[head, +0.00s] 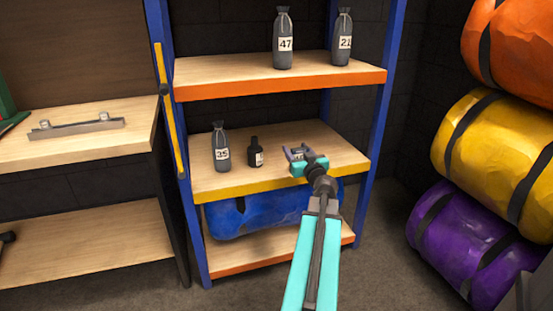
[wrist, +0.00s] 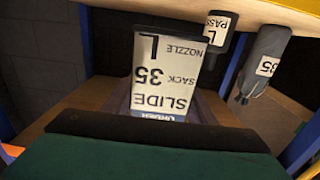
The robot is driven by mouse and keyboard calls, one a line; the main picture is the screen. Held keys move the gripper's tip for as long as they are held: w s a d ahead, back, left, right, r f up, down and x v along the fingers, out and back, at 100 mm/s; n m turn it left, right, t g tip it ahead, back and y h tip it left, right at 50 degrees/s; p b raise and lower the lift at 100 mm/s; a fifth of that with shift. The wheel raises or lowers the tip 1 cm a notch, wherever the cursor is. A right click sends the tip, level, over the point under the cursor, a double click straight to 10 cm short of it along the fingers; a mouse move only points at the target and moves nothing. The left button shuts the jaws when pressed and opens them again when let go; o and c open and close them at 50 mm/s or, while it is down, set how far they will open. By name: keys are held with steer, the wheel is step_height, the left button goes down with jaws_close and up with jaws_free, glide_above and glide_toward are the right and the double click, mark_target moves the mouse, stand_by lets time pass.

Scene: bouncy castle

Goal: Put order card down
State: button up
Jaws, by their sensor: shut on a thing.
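My gripper (head: 298,153) is shut on the order card (wrist: 165,75), at the right part of the middle shelf (head: 235,180) in the head view. The card is white with a blue band and reads "ORDER SLIDE 35 SACK L NOZZLE"; it appears upside down in the wrist view. In the head view the gripper mostly hides it. Whether the card touches the shelf, I cannot tell. A black nozzle (head: 255,155) with a white label stands left of my gripper; in the wrist view its label (wrist: 217,27) shows "L PASS". A grey sack (head: 221,148) labelled 35 stands farther left.
Grey sacks labelled 47 (head: 283,42) and 21 (head: 343,40) stand on the upper shelf (head: 225,70). A blue roll (head: 245,218) lies below the middle shelf. A workbench (head: 70,140) is at left; orange, yellow and purple rolls (head: 470,240) are stacked at right. Blue posts flank the shelves.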

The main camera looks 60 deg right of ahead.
steer(key=shift+w, duration=0.1)
steer(key=s+d+f+x, duration=0.1)
steer(key=d+x, duration=0.1)
steer(key=x, duration=1.3)
steer(key=shift+d+f+b, duration=0.25)
steer(key=shift+d+b, duration=0.15)
steer(key=shift+b, duration=0.05)
steer(key=shift+s, duration=0.1)
steer(key=shift+f+b, duration=0.5)
steer(key=shift+f, duration=1.25)
steer(key=shift+f, duration=0.15)
steer(key=o, duration=1.1)
